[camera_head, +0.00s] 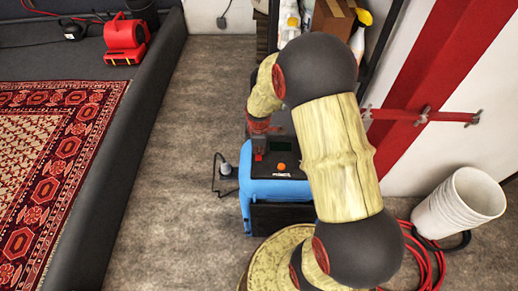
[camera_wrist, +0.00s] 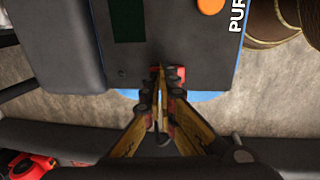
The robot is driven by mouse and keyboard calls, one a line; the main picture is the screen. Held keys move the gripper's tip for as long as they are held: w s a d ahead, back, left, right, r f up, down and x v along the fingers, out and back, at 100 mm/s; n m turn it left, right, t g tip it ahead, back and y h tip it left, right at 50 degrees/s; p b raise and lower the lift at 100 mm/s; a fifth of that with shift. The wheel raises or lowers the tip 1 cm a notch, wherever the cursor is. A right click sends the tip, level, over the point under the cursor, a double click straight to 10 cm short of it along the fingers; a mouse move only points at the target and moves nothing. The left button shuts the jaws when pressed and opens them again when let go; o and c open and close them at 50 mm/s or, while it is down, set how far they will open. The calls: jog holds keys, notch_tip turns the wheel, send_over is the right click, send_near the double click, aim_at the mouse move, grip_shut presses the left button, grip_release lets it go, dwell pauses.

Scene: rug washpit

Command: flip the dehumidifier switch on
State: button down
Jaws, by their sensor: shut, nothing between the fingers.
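The dehumidifier (camera_head: 273,189) is a blue box with a black top panel, standing on the floor. Its panel carries an orange knob (camera_head: 281,167), a dark green screen and a small red switch (camera_head: 258,157) near the left edge. My gripper (camera_head: 259,147) is over that left edge, partly hidden in the head view. In the wrist view, the closed fingertips (camera_wrist: 159,70) are at the panel's edge, close beside a red piece (camera_wrist: 179,71) that looks like the switch. The fingers hide part of it; its position and any contact cannot be told.
A shelf with bottles and a box (camera_head: 333,20) stands behind. White buckets (camera_head: 458,203) and a red hose are at right. The washpit wall (camera_head: 140,125) runs along the left; floor between is clear.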

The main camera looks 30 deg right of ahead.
aim_at(259, 155)
jog(key=shift+w+d+f+g+p, duration=0.2)
jog(key=shift+g+p, duration=0.3)
jog(key=shift+p, duration=0.4)
jog(key=shift+f, duration=0.1)
jog(key=shift+a, duration=0.1)
jog(key=shift+s+a, duration=0.1)
jog(key=shift+s, duration=0.1)
jog(key=shift+s+a, duration=0.35)
jog(key=shift+s, duration=0.15)
jog(key=shift+r, duration=0.2)
jog(key=shift+w+r+p, duration=0.1)
jog(key=shift+r+p, duration=0.15)
jog(key=shift+p, duration=0.1)
notch_tip(259, 155, up, 13)
jog(key=p, duration=0.4)
jog(key=shift+w+d+r, duration=0.15)
jog(key=shift+w+d, duration=0.1)
jog(key=shift+d, duration=0.05)
